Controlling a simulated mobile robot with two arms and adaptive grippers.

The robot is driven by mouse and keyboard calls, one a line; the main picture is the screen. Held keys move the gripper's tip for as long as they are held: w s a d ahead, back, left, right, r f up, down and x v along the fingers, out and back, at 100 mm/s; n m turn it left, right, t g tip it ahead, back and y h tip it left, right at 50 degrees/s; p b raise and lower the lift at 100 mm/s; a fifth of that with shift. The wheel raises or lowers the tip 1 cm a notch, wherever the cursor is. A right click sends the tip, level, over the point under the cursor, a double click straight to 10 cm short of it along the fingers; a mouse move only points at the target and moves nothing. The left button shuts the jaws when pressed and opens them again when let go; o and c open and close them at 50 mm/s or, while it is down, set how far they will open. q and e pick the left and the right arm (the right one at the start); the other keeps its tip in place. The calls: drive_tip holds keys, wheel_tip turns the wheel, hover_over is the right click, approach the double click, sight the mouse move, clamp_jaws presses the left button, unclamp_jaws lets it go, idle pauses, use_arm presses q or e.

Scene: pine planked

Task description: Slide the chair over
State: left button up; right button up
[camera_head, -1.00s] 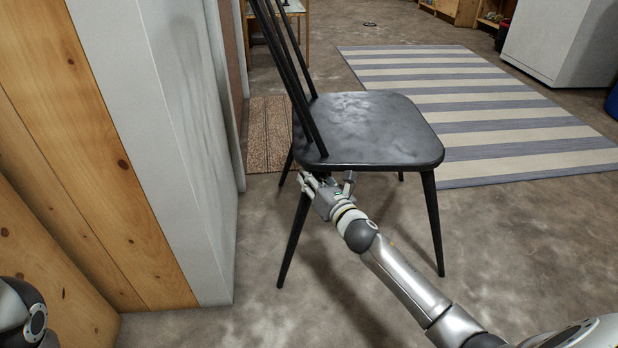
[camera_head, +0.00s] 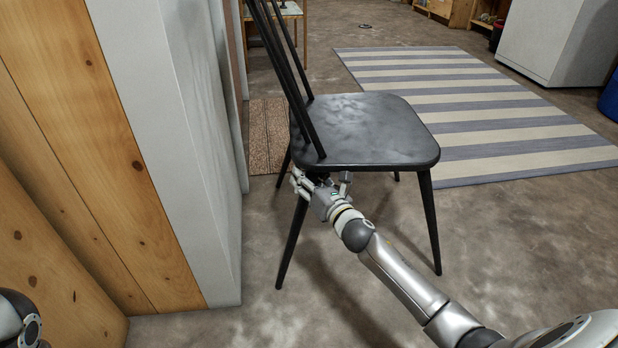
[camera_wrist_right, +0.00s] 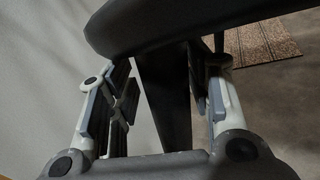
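The black chair (camera_head: 375,130) stands upright on the floor in the middle of the head view, its spindle back to the left. My right gripper (camera_head: 322,186) is below the seat at the chair's near left leg (camera_head: 292,240). In the right wrist view, the open fingers (camera_wrist_right: 165,105) stand on either side of the leg (camera_wrist_right: 163,95), with a visible gap on the left side. The seat's dark edge (camera_wrist_right: 150,25) crosses above them. My left gripper is out of view; only part of my left arm shows at the lower left.
A white wall end (camera_head: 185,150) and pine boards (camera_head: 90,150) stand close on the left. A brown mat (camera_head: 268,130) lies behind the chair. A striped rug (camera_head: 480,110) lies behind and right, before a white cabinet (camera_head: 560,45). Bare floor is open at right.

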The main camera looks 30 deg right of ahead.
drive_tip(key=shift+d, duration=0.15)
drive_tip(key=s, duration=1.2)
drive_tip(key=shift+d, duration=0.35)
